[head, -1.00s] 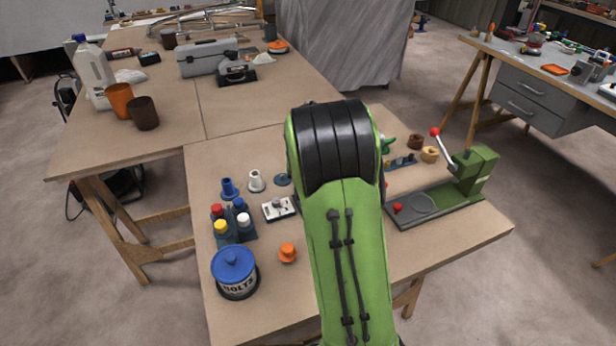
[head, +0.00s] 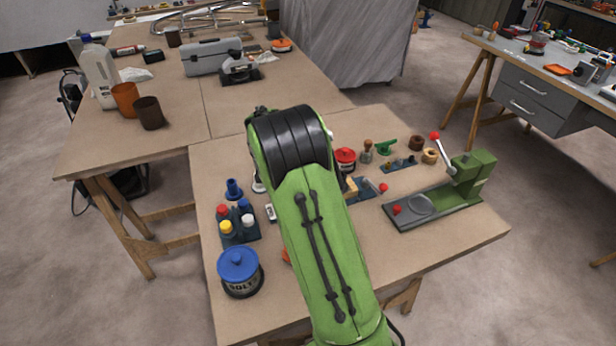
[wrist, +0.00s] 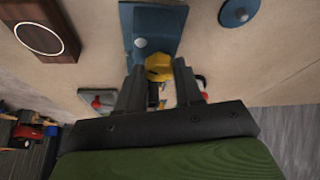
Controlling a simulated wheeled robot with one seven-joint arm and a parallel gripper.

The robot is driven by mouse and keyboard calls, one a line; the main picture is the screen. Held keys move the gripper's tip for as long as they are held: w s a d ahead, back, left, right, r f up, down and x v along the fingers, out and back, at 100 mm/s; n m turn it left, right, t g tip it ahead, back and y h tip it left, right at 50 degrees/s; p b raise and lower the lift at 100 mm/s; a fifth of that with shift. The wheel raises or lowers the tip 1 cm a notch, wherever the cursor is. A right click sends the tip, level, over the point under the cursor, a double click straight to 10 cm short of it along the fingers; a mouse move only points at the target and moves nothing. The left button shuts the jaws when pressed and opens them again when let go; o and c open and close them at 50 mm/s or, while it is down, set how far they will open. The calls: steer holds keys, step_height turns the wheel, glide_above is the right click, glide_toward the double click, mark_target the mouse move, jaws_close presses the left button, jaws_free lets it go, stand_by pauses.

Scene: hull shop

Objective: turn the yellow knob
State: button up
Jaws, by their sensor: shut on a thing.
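The yellow knob (wrist: 158,65) shows in the wrist view, at the lower end of a blue plate (wrist: 155,22) with a pale round piece on it. My gripper (wrist: 159,72) has its two dark fingers on either side of the knob and is shut on it. The knob's lower side is partly hidden by the fingers. In the head view my green arm covers the knob and the gripper, so neither shows there.
On the near table, a blue bolts tin (head: 239,272) and coloured bottles (head: 237,224) stand left of my arm. A red-lidded item (head: 344,158) and a green lever press (head: 468,178) stand to the right. The table front between arm and press is clear.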

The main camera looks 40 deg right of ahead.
steer(key=m+g+p, duration=0.1)
steer(key=m, duration=0.2)
steer(key=m+g+p, duration=0.1)
steer(key=m, duration=0.2)
steer(key=shift+w+y, duration=0.2)
steer(key=shift+y, duration=0.2)
stand_by(0.3)
steer(key=o, duration=1)
steer(key=shift+g, duration=0.3)
steer(key=p+v, duration=0.6)
steer(key=v, duration=0.9)
steer(key=shift+a+r, duration=0.15)
steer(key=shift+r, duration=0.15)
